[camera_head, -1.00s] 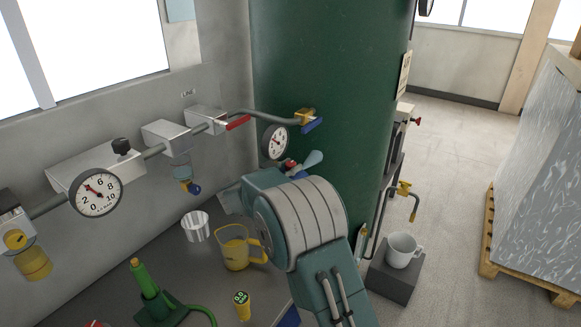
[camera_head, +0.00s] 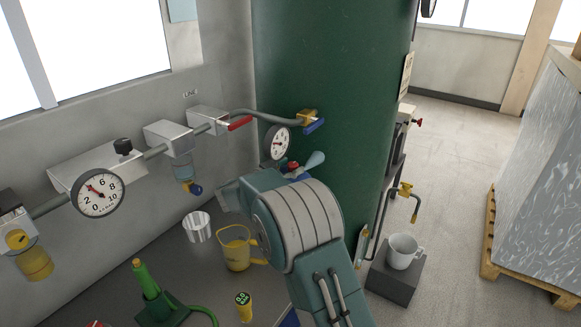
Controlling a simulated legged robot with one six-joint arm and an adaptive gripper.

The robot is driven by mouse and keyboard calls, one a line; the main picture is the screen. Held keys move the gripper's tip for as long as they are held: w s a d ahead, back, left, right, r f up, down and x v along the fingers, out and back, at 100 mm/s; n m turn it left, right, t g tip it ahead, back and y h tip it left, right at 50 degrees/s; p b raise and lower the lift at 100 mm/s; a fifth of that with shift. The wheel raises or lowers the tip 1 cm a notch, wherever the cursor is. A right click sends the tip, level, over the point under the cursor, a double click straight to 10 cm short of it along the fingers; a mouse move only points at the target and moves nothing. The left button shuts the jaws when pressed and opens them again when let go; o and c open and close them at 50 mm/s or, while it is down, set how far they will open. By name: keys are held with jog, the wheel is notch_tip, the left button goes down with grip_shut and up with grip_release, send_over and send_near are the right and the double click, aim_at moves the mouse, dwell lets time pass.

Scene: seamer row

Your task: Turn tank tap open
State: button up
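The green tank (camera_head: 320,60) stands behind my arm. A brass tap (camera_head: 404,189) with a down-bent spout sticks out low at the tank's right side. A white mug (camera_head: 402,251) stands upright on a dark block below that spout. A second brass valve (camera_head: 309,116) with a blue handle (camera_head: 314,125) joins the grey pipe to the tank's upper left face. The pictures do not settle which one is the tank tap. My teal and grey arm fills the lower middle, apart from the right tap in the picture. I cannot make out my gripper's fingers.
The bench holds a yellow jug (camera_head: 236,250), a metal cup (camera_head: 197,227), a green tool (camera_head: 148,283) and a small yellow gauge (camera_head: 243,305). A pressure gauge (camera_head: 98,193) hangs on the wall pipe. A wrapped pallet load (camera_head: 540,190) stands right. Floor between is clear.

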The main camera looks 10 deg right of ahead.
jog(key=v, duration=1.2)
jog(key=shift+f, duration=0.15)
jog(key=shift+w, duration=0.15)
